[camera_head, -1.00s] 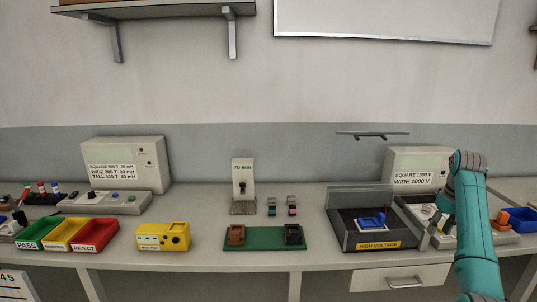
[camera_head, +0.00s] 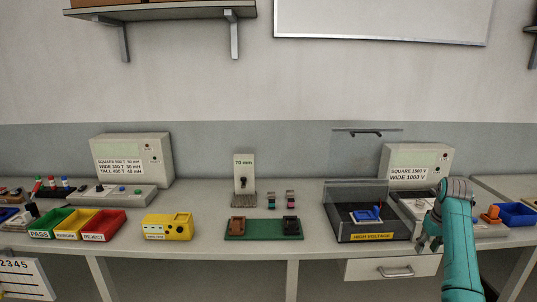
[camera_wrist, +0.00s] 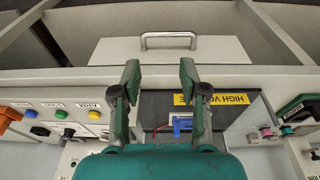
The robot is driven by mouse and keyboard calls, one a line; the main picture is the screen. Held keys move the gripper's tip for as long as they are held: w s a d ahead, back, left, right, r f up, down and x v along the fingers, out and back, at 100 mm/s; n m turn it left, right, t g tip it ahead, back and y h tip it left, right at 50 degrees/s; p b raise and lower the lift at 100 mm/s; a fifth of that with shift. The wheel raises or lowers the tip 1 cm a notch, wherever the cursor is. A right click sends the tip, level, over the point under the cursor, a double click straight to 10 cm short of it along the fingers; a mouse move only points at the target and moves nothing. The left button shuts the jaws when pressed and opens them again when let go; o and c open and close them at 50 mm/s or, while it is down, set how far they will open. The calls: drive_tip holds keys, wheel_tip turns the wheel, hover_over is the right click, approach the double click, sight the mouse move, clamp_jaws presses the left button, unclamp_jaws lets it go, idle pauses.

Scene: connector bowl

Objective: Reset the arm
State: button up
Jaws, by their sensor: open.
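My teal arm reaches in from the lower right in the head view. My gripper (camera_head: 430,243) is at the bench's front edge, right of the high-voltage box (camera_head: 372,237), and points downward. In the wrist view my gripper (camera_wrist: 160,74) shows two dark green fingers spread apart with nothing between them. Beyond the fingertips are the bench edge and a drawer handle (camera_wrist: 168,38). The blue fixture (camera_head: 367,214) sits inside the box and also shows in the wrist view (camera_wrist: 182,123).
A tester (camera_head: 417,165) stands behind the arm. A blue bin (camera_head: 517,214) and orange part are to its right. A drawer (camera_head: 365,270) is below the bench.

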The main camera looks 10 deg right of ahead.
drive_tip(key=s+a+f+t+h, duration=0.1)
drive_tip(key=a+f, duration=0.6)
drive_tip(key=f, duration=0.4)
drive_tip(key=s+a+f+t, duration=0.1)
drive_tip(key=a+f, duration=0.6)
drive_tip(key=f, duration=0.5)
drive_tip(key=s+a+f+n+t, duration=0.1)
drive_tip(key=s+a+f+t, duration=0.1)
drive_tip(key=s+a+f, duration=0.6)
drive_tip(key=s+a+f+t, duration=0.2)
drive_tip(key=s+a+f, duration=0.1)
drive_tip(key=s+a, duration=0.5)
drive_tip(key=s+a+r+t, duration=0.25)
drive_tip(key=s+a, duration=0.35)
drive_tip(key=s, duration=0.3)
drive_tip(key=s+a+r+t, duration=0.1)
drive_tip(key=s+a+r, duration=0.3)
drive_tip(key=s+a, duration=0.45)
drive_tip(key=s+a+r+n+t+y, duration=0.1)
drive_tip(key=s+a+r+t, duration=0.1)
drive_tip(key=s+r, duration=1.3)
wheel_tip(320, 180, up, 5)
drive_tip(key=shift+s+a+f+n+t+y, duration=0.15)
drive_tip(key=shift+s+a+n+t+y, duration=0.2)
drive_tip(key=shift+t, duration=0.3)
drive_tip(key=shift+w+d, duration=0.1)
